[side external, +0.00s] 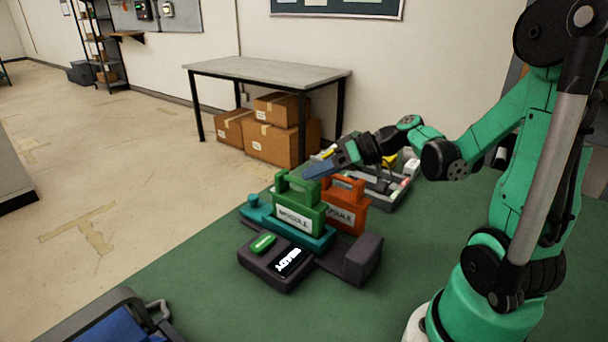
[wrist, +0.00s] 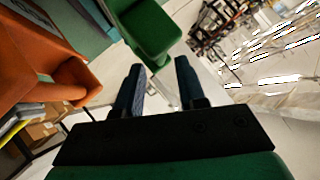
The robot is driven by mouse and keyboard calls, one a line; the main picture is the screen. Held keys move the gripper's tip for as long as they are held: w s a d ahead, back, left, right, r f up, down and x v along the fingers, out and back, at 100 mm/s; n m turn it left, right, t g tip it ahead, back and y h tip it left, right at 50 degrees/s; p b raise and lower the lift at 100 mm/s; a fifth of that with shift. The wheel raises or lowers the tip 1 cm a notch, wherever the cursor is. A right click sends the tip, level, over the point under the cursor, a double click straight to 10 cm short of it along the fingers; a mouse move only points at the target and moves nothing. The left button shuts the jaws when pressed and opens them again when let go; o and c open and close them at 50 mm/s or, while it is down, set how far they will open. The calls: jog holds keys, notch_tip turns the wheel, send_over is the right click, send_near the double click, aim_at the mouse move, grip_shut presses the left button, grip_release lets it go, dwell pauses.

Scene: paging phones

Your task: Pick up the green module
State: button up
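The green module (side external: 298,208) stands upright in a teal base on the green table, its white label facing front and a loop handle on top. In the wrist view its green handle part (wrist: 150,30) lies just beyond my fingertips. My gripper (side external: 308,172) is at handle height beside the module, close to the handle; I cannot tell from the side view whether it touches. In the wrist view my gripper (wrist: 160,75) has its two blue fingers apart with nothing held between them.
An orange module (side external: 345,212) stands right behind the green one, close to my gripper, and shows large at left in the wrist view (wrist: 35,60). A dark device (side external: 275,265) with a green button sits in front. A grey tray (side external: 385,198) holds small items behind.

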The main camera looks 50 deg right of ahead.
aim_at(298, 181)
jog(key=shift+x, duration=2.25)
grip_shut()
